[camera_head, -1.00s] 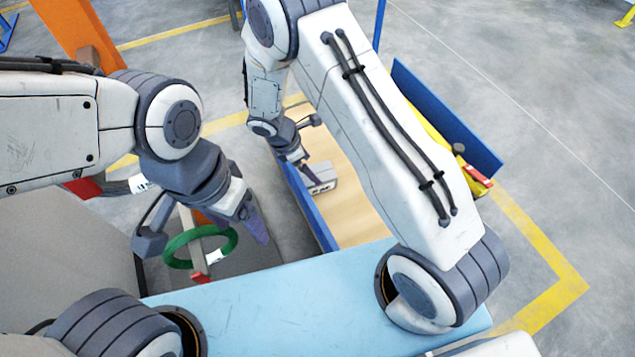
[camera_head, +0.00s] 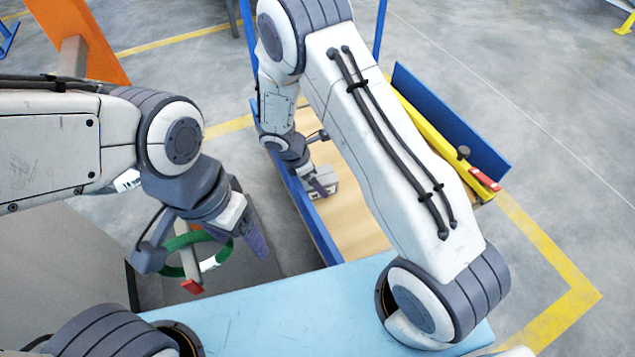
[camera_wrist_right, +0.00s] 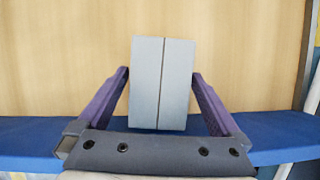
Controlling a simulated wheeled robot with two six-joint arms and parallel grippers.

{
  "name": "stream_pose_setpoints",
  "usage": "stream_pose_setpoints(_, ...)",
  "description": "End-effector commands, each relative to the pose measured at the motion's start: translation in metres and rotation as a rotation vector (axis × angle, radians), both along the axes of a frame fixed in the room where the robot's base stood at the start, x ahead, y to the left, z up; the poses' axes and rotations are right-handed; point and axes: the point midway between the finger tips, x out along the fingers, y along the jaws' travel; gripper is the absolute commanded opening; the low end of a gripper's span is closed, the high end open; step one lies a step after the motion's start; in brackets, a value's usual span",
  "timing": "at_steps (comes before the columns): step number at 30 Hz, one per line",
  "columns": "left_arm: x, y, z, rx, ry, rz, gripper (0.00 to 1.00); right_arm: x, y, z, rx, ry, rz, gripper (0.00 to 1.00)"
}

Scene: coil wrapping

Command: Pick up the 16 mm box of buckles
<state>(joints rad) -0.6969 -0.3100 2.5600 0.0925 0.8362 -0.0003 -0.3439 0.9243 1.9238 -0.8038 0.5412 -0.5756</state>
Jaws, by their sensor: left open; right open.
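A small pale grey box (camera_wrist_right: 146,84) with a seam down its middle stands between the purple fingers of my right gripper (camera_wrist_right: 161,74) in the right wrist view. In the head view the box (camera_head: 332,177) sits on the wooden surface by the blue edge, partly hidden by my right gripper (camera_head: 322,188). No size label can be read. My left gripper (camera_head: 257,240) is open and empty, near a green ring (camera_head: 181,271).
The wooden surface (camera_head: 355,225) has blue side panels (camera_head: 450,120), and a yellow bar (camera_head: 425,120) runs along its right side. A light blue surface (camera_head: 270,315) lies in front. An orange post (camera_head: 90,40) stands at the back left.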

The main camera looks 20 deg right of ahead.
Motion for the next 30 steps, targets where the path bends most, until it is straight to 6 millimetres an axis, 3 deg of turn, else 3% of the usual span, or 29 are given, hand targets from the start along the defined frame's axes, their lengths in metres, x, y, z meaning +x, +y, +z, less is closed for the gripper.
stream_pose_setpoints(16,0.0000,0.0000,-0.0005,0.000,0.000,0.000,0.74,0.0001,0.0001,-0.0044,0.000,0.000,0.000,1.00)
stream_pose_setpoints(17,0.0000,0.0000,-0.0005,0.000,0.000,0.000,0.74,0.0001,0.0001,-0.0044,0.000,0.000,0.000,0.92)
stream_pose_setpoints(24,0.0000,0.0000,-0.0005,0.000,0.000,0.000,0.74,0.0001,0.0002,-0.0043,0.000,0.000,0.000,0.01)
stream_pose_setpoints(30,0.0000,0.0000,-0.0004,0.000,0.000,0.000,0.74,0.0005,0.0002,-0.0036,0.000,-0.001,0.000,0.00)
